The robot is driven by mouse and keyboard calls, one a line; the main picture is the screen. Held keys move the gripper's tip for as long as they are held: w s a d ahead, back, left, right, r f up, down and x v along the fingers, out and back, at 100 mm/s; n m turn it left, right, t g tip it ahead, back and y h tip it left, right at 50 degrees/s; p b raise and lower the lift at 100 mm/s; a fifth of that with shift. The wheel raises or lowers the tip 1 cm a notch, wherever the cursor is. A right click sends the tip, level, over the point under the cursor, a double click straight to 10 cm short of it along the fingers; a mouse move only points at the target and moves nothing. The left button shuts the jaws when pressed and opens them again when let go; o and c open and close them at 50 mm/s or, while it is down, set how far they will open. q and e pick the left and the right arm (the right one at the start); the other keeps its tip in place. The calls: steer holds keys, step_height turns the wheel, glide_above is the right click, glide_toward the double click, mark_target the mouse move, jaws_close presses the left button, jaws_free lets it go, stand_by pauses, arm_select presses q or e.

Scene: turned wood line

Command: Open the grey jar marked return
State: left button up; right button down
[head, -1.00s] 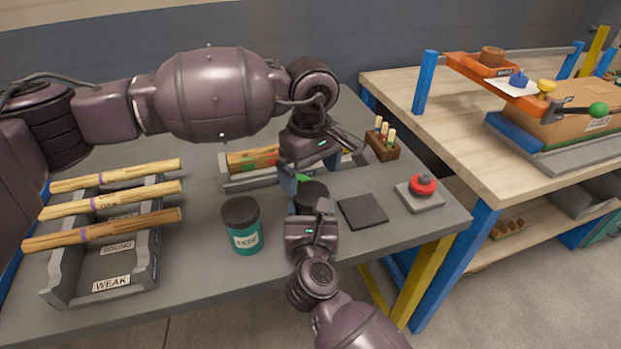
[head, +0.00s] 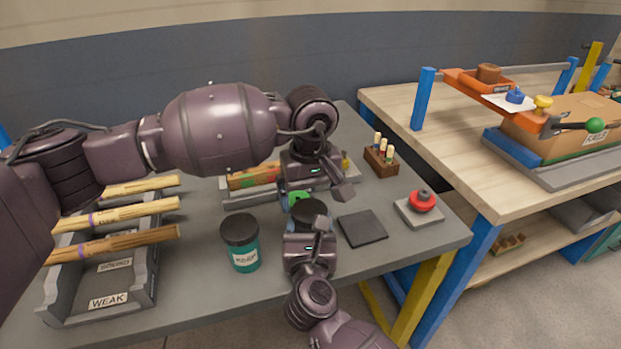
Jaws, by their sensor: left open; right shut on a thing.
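A jar with a dark round lid (head: 311,212) stands on the grey table in front of my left gripper. The lid sits on top of it. Most of its body and any label are hidden by my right gripper (head: 310,232), which is shut on it from the near side. My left gripper (head: 319,193) is open just above and behind the lid, with one finger out to the right. I cannot tell whether it touches the lid. A teal jar (head: 243,262) with a dark lid and a white label stands apart to the left.
A dark square pad (head: 362,229) and a red button on a grey base (head: 420,208) lie to the right. A wooden peg block (head: 381,160) stands behind. A grey rack marked WEAK (head: 108,302) holds wooden rods at left. A wooden bench (head: 450,170) adjoins at right.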

mark_target(310, 210)
arm_select(q)
steer(key=shift+f, duration=1.55)
steer(key=shift+c, duration=0.4)
steer(key=c, duration=0.9)
steer(key=n, duration=0.6)
steer(key=shift+r+n, duration=0.1)
steer(key=shift+n, duration=0.3)
steer(key=o, duration=1)
steer(key=shift+c, duration=0.2)
steer(key=shift+o, duration=0.4)
steer(key=shift+s, duration=0.1)
